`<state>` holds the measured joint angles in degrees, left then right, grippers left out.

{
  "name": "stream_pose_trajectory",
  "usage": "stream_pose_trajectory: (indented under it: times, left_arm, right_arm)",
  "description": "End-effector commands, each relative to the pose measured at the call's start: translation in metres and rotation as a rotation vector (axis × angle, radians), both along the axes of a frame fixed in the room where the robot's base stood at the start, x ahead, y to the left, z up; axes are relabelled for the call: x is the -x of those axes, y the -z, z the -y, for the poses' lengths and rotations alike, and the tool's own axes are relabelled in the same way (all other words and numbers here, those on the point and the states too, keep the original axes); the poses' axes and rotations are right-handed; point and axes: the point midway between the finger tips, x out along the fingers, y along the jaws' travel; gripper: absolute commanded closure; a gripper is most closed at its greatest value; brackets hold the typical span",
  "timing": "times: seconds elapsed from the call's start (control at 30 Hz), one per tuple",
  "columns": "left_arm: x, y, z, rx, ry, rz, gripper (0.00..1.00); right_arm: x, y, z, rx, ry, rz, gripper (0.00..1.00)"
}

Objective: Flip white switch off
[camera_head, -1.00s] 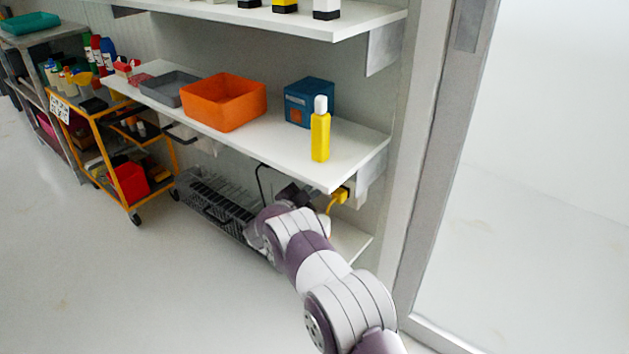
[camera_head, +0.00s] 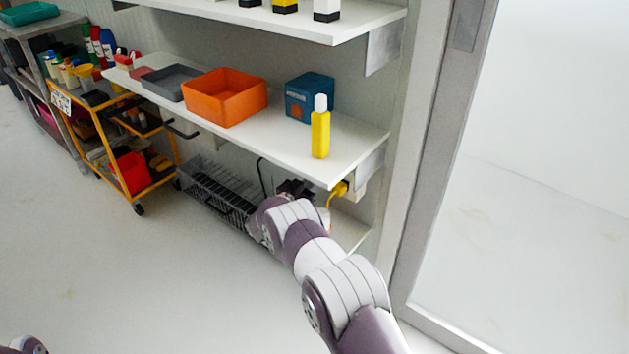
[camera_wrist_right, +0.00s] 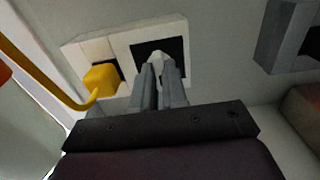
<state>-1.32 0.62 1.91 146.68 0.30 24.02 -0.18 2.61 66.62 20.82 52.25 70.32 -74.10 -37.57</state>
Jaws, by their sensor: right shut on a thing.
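In the right wrist view, the white switch (camera_wrist_right: 156,57) is a small pale lever in a black square recess (camera_wrist_right: 174,51) of a white wall plate (camera_wrist_right: 119,43). My right gripper (camera_wrist_right: 158,72) is in front of it, its two grey fingers close together with the lever between their tips. The fingers hide the lower part of the lever and recess. In the head view, my right arm reaches under the middle shelf, and the switch cannot be made out. My left gripper is out of view.
A yellow plug (camera_wrist_right: 101,79) with a yellow cable sits just left of the switch. The middle shelf (camera_head: 352,150) overhangs my right arm and holds a yellow bottle (camera_head: 320,132), an orange bin (camera_head: 225,98) and a blue box (camera_head: 308,97). A wire rack (camera_head: 217,190) stands below.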

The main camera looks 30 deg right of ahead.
Motion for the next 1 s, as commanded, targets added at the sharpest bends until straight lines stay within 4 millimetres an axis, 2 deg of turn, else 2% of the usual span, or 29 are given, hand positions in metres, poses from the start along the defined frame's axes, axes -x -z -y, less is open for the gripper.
stream_pose_trajectory:
  times: [0.47,0.5,0.57,0.6,0.87,1.0]
  left_arm:
    - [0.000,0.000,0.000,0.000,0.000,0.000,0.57]
    - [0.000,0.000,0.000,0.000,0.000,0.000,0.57]
    - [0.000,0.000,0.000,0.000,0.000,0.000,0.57]
    - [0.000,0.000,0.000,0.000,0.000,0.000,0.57]
    - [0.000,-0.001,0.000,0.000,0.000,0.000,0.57]
    - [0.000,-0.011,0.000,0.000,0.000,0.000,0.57]
  right_arm:
    - [0.000,0.002,0.000,0.004,-0.001,-0.019,1.00]
    - [0.000,0.002,0.000,0.004,-0.001,-0.019,0.84]
    - [0.000,0.002,0.000,0.005,-0.001,-0.017,0.64]
    - [0.000,0.002,0.000,0.005,-0.001,-0.017,0.62]
    - [0.000,0.000,-0.001,0.005,-0.001,-0.015,0.62]
    - [0.007,-0.003,-0.019,0.004,-0.003,-0.017,0.62]
